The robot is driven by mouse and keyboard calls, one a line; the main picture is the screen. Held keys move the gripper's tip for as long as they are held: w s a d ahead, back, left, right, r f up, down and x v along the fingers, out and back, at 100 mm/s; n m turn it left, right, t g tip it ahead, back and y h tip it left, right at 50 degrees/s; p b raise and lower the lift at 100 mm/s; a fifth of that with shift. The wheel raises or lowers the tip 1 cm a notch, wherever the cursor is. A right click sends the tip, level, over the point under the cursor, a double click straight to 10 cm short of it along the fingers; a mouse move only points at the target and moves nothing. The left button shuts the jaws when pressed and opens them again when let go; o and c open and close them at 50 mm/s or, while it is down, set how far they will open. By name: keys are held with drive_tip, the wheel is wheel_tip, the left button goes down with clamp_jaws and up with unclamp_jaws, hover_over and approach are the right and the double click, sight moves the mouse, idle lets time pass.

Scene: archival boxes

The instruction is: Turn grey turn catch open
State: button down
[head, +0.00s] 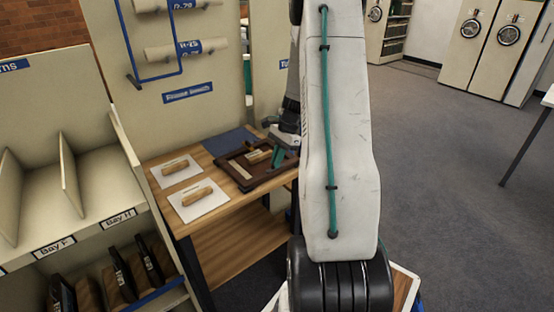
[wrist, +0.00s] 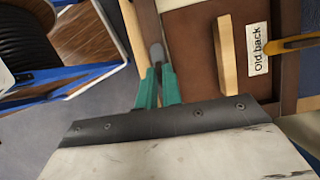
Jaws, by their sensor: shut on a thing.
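A dark brown picture frame (head: 232,171) lies on the wooden bench, with a brown back panel marked "Old back" (wrist: 258,50) in it. In the wrist view a wooden bar handle (wrist: 228,58) stands on the panel. The grey turn catch (wrist: 157,51) is at the frame's rail, at the tips of my gripper (wrist: 158,78). My gripper's green fingers are shut on it and hide part of it. A yellow-orange turn catch (wrist: 292,43) reaches over the panel near the label. In the head view my gripper (head: 281,156) is over the frame's right side.
Two white sheets with wooden-handled pieces, one nearer (head: 206,205) and one farther (head: 164,177), lie left of the frame. A blue mat (head: 232,140) lies behind it. Shelving bays (head: 62,190) stand at left. Grey floor (head: 450,150) is open at right.

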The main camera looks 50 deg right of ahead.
sight(283, 163)
idle(0.4)
drive_tip(key=c, duration=1.6)
unclamp_jaws()
drive_tip(key=shift+o, duration=0.2)
drive_tip(key=v, duration=0.7)
drive_tip(key=shift+d+r, duration=0.2)
drive_tip(key=shift+r, duration=0.15)
drive_tip(key=shift+n, duration=0.4)
